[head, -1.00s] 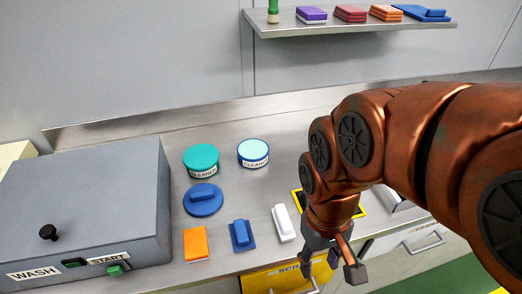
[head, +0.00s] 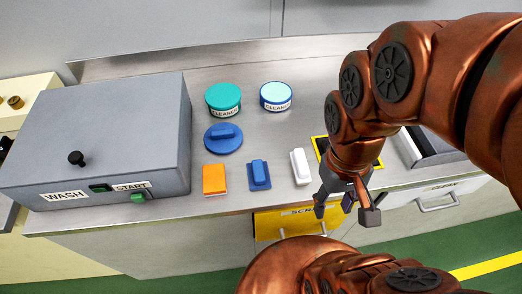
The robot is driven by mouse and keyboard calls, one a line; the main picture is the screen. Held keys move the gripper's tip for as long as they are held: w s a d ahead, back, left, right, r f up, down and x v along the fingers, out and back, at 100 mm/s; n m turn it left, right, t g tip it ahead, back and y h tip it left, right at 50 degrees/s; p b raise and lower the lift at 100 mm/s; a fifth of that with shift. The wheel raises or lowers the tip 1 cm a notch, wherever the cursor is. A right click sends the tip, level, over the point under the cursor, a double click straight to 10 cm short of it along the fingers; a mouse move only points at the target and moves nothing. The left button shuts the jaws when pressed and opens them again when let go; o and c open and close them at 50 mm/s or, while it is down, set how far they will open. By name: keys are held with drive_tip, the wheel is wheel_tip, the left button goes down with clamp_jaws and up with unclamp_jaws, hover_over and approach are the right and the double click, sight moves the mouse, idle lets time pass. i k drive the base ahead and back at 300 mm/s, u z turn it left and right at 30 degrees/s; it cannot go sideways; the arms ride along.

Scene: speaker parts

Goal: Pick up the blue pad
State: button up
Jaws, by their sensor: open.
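The blue pad (head: 259,175) lies on the metal counter near its front edge, between an orange pad (head: 214,180) and a white pad (head: 300,167). It has a raised blue grip on a flat blue base. A round blue lid-like piece with a bar handle (head: 223,138) lies behind it. My gripper (head: 346,215) is open and empty, in front of the counter's edge and to the right of the blue pad, with its fingers pointing down. It touches none of the pads.
A grey wash box (head: 100,135) with a black knob and green start button fills the counter's left. A teal cleaner tub (head: 223,98) and a light-blue-topped cleaner tub (head: 276,96) stand behind. A yellow-framed opening (head: 377,164) and yellow scrap drawer (head: 290,222) are near my arm.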

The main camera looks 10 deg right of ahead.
sight(259, 175)
drive_tip(key=u, duration=0.5)
drive_tip(key=k, duration=1.25)
drive_tip(key=u, duration=1.1)
drive_tip(key=i, duration=1)
drive_tip(key=z, duration=0.4)
